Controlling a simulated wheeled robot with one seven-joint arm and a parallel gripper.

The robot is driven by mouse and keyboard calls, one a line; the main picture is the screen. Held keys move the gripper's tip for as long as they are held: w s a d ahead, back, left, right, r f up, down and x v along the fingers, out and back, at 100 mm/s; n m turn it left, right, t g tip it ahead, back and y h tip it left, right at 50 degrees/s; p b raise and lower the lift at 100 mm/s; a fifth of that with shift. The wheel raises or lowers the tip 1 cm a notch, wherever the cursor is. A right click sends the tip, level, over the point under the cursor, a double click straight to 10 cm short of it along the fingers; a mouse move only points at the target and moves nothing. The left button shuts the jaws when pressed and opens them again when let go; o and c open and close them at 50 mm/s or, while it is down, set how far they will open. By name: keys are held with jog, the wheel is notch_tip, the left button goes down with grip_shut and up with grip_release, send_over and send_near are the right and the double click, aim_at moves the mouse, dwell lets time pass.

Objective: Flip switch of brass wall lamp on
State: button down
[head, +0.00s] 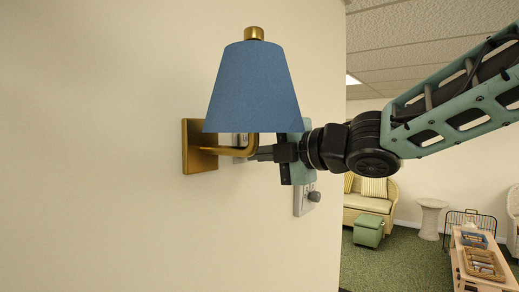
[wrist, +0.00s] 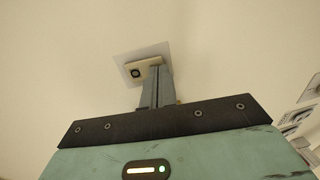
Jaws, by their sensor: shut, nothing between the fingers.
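Behind the brass arm, a pale wall plate (head: 240,140) is partly hidden. In the wrist view, a pale plate (wrist: 124,58) carries a small beige block with a dark round spot, which looks like a switch (wrist: 136,72). My gripper (head: 254,153) is shut and empty, reaching in from the right below the shade. In the wrist view its fingertips (wrist: 156,70) overlap the switch's right edge; I cannot tell whether they touch it.
Another wall plate with a grey knob (head: 314,197) is below my gripper. The wall ends just right of it. Beyond are a wicker sofa (head: 370,200), a green ottoman (head: 368,231), a round side table (head: 432,218) and a low table with baskets (head: 483,262), all far off.

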jog(key=shift+a, duration=0.1)
dwell(0.3)
jog(key=shift+w+a+f+b, duration=0.1)
jog(key=shift+w+a+b, duration=0.1)
jog(key=shift+b, duration=0.75)
jog(key=shift+d, duration=0.1)
